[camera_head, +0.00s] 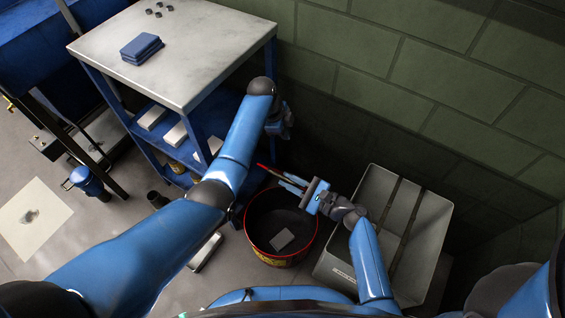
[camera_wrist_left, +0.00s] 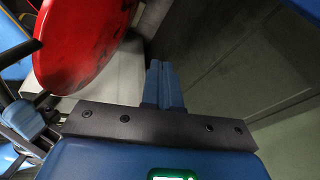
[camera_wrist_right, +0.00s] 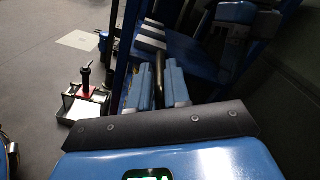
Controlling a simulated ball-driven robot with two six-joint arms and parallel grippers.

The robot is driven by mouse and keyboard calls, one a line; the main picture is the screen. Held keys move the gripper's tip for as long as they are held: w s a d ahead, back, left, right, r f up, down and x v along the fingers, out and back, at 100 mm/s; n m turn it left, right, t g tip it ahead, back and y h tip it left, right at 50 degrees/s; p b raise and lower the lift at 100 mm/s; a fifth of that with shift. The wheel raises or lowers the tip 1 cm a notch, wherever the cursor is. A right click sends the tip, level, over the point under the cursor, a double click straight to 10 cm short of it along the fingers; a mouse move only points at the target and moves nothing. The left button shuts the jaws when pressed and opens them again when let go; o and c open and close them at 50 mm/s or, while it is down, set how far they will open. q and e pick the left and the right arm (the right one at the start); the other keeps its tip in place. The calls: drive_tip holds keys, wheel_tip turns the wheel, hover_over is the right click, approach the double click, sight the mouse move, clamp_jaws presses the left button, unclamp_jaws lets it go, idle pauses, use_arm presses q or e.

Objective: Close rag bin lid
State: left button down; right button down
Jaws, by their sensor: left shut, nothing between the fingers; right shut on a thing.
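The rag bin (camera_head: 249,232) is a round dark tub with a red rim and a yellow label; its mouth is uncovered. Its red lid (camera_head: 263,167) stands raised at the back of the bin, seen almost edge-on in the head view. The lid shows as a red disc in the left wrist view (camera_wrist_left: 85,45). My left gripper (camera_head: 287,135) is shut and empty, behind and above the lid. Its closed fingers (camera_wrist_left: 163,82) are apart from the lid.
A grey block (camera_head: 283,239) lies inside the bin. A grey open crate (camera_head: 420,235) stands right of it. A blue-framed bench (camera_head: 185,60) with shelves stands at the left back, and a green block wall (camera_head: 430,85) closes the back.

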drive_tip(key=shift+f, duration=0.1)
use_arm(q)
drive_tip(key=s+r+m+g+y, duration=0.2)
drive_tip(key=s+r+m+g, duration=0.3)
drive_tip(key=r, duration=0.5)
drive_tip(key=shift+n+g, duration=0.6)
drive_tip(key=shift+g, duration=0.1)
drive_tip(key=shift+s+a+x, duration=0.1)
drive_tip(key=shift+a+x, duration=0.35)
drive_tip(key=shift+x, duration=1.65)
drive_tip(key=shift+s+a+x, duration=0.1)
drive_tip(key=shift+a+x, duration=0.3)
drive_tip(key=shift+x, duration=1.65)
drive_tip(key=shift+s+a+x, duration=0.1)
drive_tip(key=shift+a+x, duration=0.35)
drive_tip(key=shift+x, duration=1.65)
drive_tip(key=shift+f, duration=0.1)
